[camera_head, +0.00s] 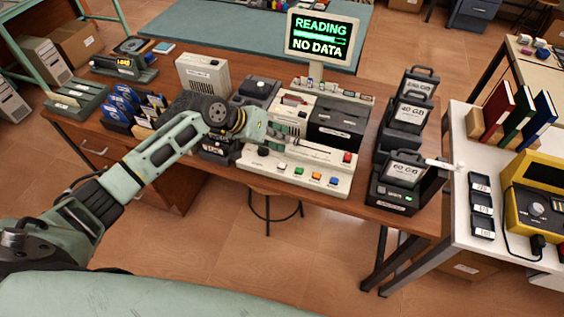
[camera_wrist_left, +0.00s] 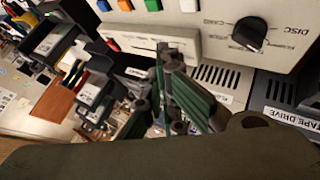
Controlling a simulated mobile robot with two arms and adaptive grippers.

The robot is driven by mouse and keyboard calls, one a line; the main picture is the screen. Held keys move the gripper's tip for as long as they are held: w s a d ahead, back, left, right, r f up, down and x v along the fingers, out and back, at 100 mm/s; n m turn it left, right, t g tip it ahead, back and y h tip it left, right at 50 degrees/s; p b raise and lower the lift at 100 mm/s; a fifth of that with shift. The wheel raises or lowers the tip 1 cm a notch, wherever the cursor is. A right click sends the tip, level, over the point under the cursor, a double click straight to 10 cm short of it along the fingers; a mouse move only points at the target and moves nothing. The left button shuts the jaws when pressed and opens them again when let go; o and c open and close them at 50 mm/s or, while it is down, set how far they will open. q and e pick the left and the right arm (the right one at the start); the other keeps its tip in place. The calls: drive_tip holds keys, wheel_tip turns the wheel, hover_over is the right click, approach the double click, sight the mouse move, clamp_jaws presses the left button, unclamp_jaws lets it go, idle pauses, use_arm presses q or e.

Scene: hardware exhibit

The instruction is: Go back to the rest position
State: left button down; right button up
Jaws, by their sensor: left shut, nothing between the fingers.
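My left arm comes in from the left in the head view, and its gripper (camera_head: 287,137) is over the beige console (camera_head: 262,166) on the wooden desk. In the left wrist view the fingers of the left gripper (camera_wrist_left: 160,55) are shut and empty, close to the console front with its coloured buttons and black disc knob (camera_wrist_left: 249,34). Whether the fingertips touch the console cannot be told. My right gripper is not in view.
A monitor (camera_head: 322,38) reading "READING NO DATA" stands behind the console. Black drive units, one marked 60 GB (camera_head: 404,170), stand at the desk's right. A white table (camera_head: 462,208) holds binders and a yellow device (camera_head: 535,205). Floor in front is mostly clear, with a stool (camera_head: 270,205) under the desk.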

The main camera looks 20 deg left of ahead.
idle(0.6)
use_arm(q)
drive_tip(key=s+d+f+m+g+y, duration=0.1)
drive_tip(key=s+d+f+m, duration=0.2)
drive_tip(key=s, duration=0.6)
drive_tip(key=s+d+f+g+y, duration=0.1)
drive_tip(key=s+d+f, duration=0.35)
drive_tip(key=s, duration=0.55)
drive_tip(key=s+a+r+n+y, duration=0.1)
drive_tip(key=s+a+r+y, duration=0.1)
drive_tip(key=s+a, duration=0.45)
drive_tip(key=s+a+r+n+y, duration=0.1)
drive_tip(key=s+a+y, duration=0.25)
drive_tip(key=s, duration=0.55)
wheel_tip(320, 180, down, 29)
drive_tip(key=s+g+b, duration=0.1)
drive_tip(key=g+b, duration=0.1)
drive_tip(key=s+a+f+g+b, duration=0.1)
drive_tip(key=s+a+f, duration=0.2)
drive_tip(key=s+f, duration=1.4)
drive_tip(key=shift+b, duration=0.3)
